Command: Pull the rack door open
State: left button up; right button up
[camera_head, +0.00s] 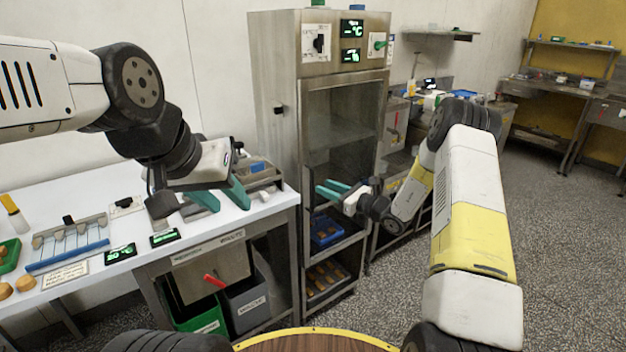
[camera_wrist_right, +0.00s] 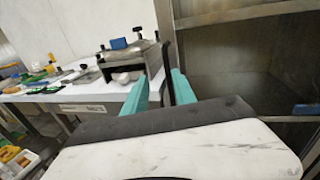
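The rack (camera_head: 264,75) is a tall steel cabinet at the centre of the head view. A metal-framed, dark see-through panel, apparently its door (camera_head: 342,110), covers the upper front; whether it is slightly ajar I cannot tell. My right gripper (camera_head: 323,188) is in front of the rack, its teal fingers pointing left towards the front's left edge. In the right wrist view its fingers (camera_wrist_right: 160,92) are apart. A dark upright bar (camera_wrist_right: 169,45), possibly the door handle, shows beyond and between them; contact is unclear. My left gripper (camera_head: 221,199) is open and empty over the white table.
The white table (camera_head: 130,262) at left holds a metal box (camera_head: 262,176), a comb-like rack and small displays. Green and grey bins (camera_head: 247,302) stand below it. A blue tray (camera_head: 326,232) sits low in the rack. Grey floor (camera_head: 560,240) is free at right.

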jog(key=w+a+f+m, duration=0.1)
jog(key=w+a, duration=0.4)
jog(key=w, duration=0.1)
jog(key=shift+f+t+h, duration=0.3)
grip_shut()
dwell(1.4)
